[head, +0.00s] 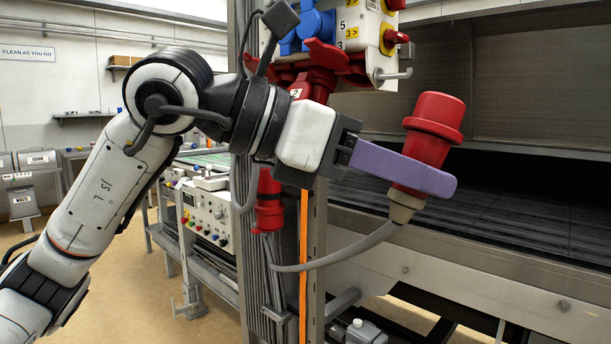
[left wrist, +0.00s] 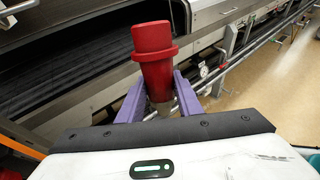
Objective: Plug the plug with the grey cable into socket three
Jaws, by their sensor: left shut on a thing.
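A red plug (head: 430,135) with a grey cable (head: 345,252) is held in the purple fingers of my left gripper (head: 422,178), shut around its lower body. The plug stands nearly upright, its red end up and the cable leaving below. In the left wrist view the plug (left wrist: 153,55) sits between the two purple fingers (left wrist: 158,98). The socket box (head: 362,65) is at the top, left of the plug and apart from it. Its red sockets (head: 322,65) face downward or are partly hidden by my arm. My right gripper is not in view.
Another red plug or connector (head: 269,200) hangs beside the metal post (head: 318,225), below the box. Blue sockets (head: 317,25) are on the box. The open dryer hood (head: 530,190) lies behind the held plug. A control panel (head: 208,222) stands left of the post.

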